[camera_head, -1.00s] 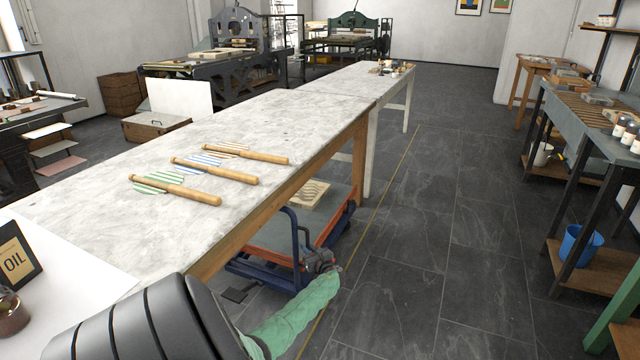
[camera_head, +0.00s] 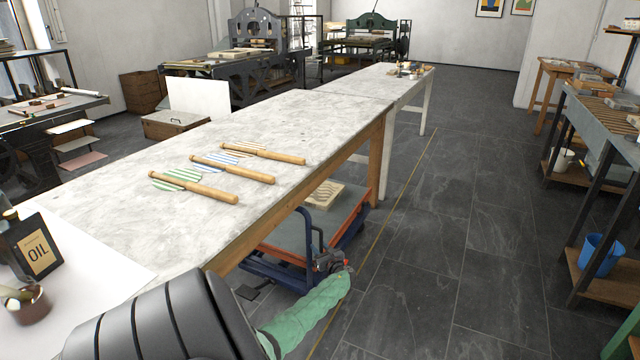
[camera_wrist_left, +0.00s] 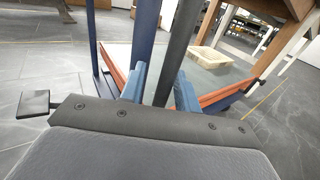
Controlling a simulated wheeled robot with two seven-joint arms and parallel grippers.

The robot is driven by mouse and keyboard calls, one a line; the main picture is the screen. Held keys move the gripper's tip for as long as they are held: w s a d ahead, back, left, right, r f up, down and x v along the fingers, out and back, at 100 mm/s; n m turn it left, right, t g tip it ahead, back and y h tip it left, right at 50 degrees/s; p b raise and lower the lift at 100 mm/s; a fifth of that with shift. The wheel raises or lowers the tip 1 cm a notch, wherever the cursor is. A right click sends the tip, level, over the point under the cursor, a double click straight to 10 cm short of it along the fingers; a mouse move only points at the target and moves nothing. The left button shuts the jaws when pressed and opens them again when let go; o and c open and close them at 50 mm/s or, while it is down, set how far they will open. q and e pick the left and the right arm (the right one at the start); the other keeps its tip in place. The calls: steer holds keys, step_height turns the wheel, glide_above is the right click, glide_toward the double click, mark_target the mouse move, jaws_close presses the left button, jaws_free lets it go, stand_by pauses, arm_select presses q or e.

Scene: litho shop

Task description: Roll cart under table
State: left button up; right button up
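The cart (camera_head: 285,238) has a grey-green top, an orange rim and a blue frame. It stands on the floor partly under the near side of the long table (camera_head: 290,108). A pale block (camera_head: 323,193) lies on its top and also shows in the left wrist view (camera_wrist_left: 208,55). The cart's upright handle (camera_head: 309,232) stands at its near end, outside the table edge. My left gripper (camera_head: 333,263) is at this handle. In the left wrist view its blue fingers (camera_wrist_left: 165,88) are on either side of a dark handle bar (camera_wrist_left: 180,45), closed about it. My right gripper is out of view.
A table leg (camera_head: 382,160) stands beyond the cart. A yellow floor line (camera_head: 385,230) runs beside the table. The dark floor to the right is open up to a shelf with a blue bucket (camera_head: 601,254).

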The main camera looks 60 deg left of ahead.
arm_select(q)
steer(key=shift+f, duration=0.1)
steer(key=d, duration=0.7)
steer(key=shift+s+d+p, duration=0.15)
steer(key=shift+d+p, duration=0.25)
steer(key=shift+p, duration=0.05)
